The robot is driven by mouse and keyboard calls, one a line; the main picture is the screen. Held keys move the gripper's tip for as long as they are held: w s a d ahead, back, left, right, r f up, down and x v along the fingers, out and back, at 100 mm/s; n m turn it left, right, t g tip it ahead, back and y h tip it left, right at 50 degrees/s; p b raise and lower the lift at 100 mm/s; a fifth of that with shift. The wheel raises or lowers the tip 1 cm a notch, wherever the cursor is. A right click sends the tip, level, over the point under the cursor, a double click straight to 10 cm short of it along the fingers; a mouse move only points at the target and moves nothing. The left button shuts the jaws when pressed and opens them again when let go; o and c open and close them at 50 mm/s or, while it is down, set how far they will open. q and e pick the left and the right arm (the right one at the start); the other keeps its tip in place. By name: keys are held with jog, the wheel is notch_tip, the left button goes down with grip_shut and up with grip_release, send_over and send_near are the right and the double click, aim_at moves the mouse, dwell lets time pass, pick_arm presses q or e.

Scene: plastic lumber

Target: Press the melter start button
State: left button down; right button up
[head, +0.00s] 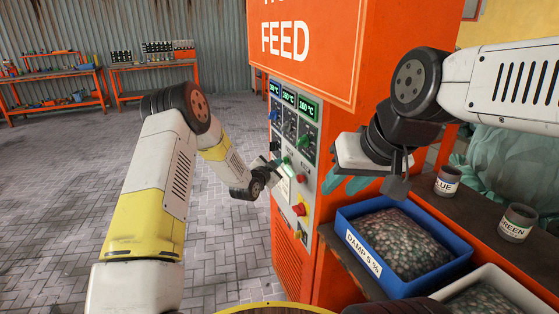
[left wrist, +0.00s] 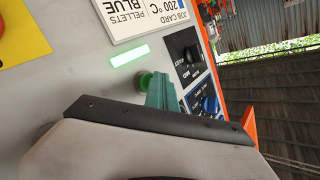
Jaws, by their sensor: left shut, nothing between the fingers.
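The melter's control panel (head: 292,150) is on the side of the orange machine. A round green button (left wrist: 147,79) shows in the left wrist view, partly covered by my shut, empty left gripper (left wrist: 163,88). The teal fingertips overlap its right edge; I cannot tell whether they touch it. A lit green bar (left wrist: 129,56) and the job card (left wrist: 150,16) are beside the button. In the head view my left gripper (head: 281,163) is at the middle of the panel. My right gripper (head: 345,184) has teal fingers apart, to the right of the panel and empty.
A red knob (head: 299,210) is low on the panel. Blue (left wrist: 209,104) and black knobs are near the button. A blue bin of pellets (head: 353,255) and labelled cups (head: 447,181) stand on the right shelf. Workbenches (head: 155,78) are far back; the left floor is clear.

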pick_arm(q)
jog(key=shift+s+a, duration=0.3)
jog(key=shift+a, duration=0.5)
jog(key=a, duration=0.1)
jog(key=s+a, duration=0.1)
jog(key=a, duration=0.2)
jog(key=shift+s+a, duration=0.3)
jog(key=shift+a, duration=0.1)
jog(key=shift+r, duration=0.1)
dwell(0.5)
